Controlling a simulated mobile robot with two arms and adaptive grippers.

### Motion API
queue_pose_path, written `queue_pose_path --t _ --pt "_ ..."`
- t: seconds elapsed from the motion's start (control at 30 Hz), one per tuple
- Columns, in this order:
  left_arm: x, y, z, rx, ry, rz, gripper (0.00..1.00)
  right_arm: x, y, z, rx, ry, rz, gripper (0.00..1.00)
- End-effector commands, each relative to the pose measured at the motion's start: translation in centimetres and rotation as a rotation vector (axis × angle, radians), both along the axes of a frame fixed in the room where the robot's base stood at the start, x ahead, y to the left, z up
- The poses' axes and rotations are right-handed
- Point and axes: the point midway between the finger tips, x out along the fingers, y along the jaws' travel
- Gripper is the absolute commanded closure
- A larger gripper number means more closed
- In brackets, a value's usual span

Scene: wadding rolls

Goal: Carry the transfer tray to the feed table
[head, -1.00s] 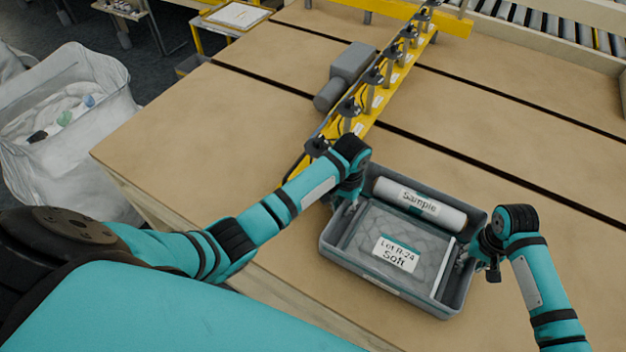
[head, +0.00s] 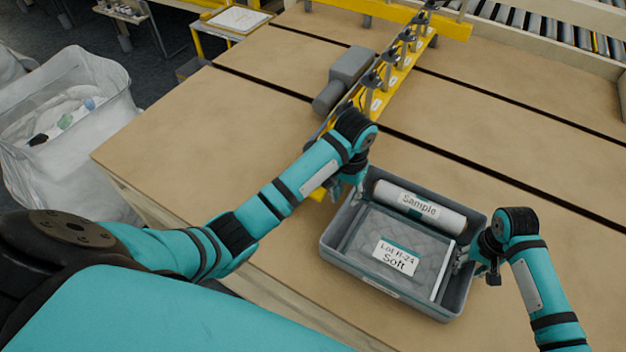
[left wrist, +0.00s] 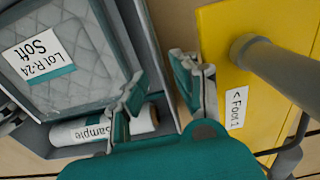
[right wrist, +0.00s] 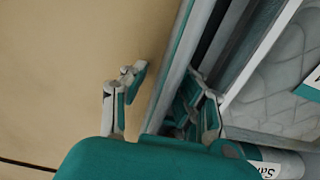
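The grey transfer tray (head: 345,265) rests on a brown table top (head: 240,135). It holds a quilted grey pad (head: 375,222) labelled "Lot R-24 Soft" and a white roll (head: 420,204) labelled "Sample". My left gripper (head: 352,192) is at the tray's left wall; in the left wrist view its fingers (left wrist: 163,92) stand apart, one inside the tray and one outside. My right gripper (head: 468,262) is at the right wall; in the right wrist view its fingers (right wrist: 158,98) are apart with the wall between them and a gap to the outer finger. Which surface is the feed table I cannot tell.
A yellow rail (head: 388,85) with several black-topped posts runs just beyond the tray's left side, close to my left gripper. A grey motor-like unit (head: 350,66) lies beside it. Rollers (head: 540,25) are at the back right.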

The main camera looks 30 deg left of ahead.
Motion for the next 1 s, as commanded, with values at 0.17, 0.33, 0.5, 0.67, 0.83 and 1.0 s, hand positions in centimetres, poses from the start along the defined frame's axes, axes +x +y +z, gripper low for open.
queue_pose_path --t 0.17,0.33,0.5,0.67,0.83,1.0 --pt "0.0 0.0 0.9 0.0 0.0 0.001 0.71 0.1 0.0 0.4 0.001 -0.002 0.0 0.71" --pt "0.0 0.0 0.9 0.001 0.001 0.0 0.71 0.1 0.0 3.0 0.002 -0.005 0.0 0.71" --pt "0.0 0.0 0.9 0.0 0.001 0.0 0.71 0.1 0.0 6.7 0.003 -0.005 0.001 0.71" --pt "0.0 0.0 0.9 0.0 0.001 0.0 0.71 0.1 0.0 9.7 0.001 -0.004 0.0 0.71" --pt "-0.1 0.0 0.8 0.0 0.001 0.0 0.71 0.0 0.0 11.5 0.001 -0.001 0.001 0.71" --pt "-0.1 0.0 0.8 0.0 0.001 0.0 0.71 0.0 0.0 12.0 0.0 0.0 0.0 0.71"
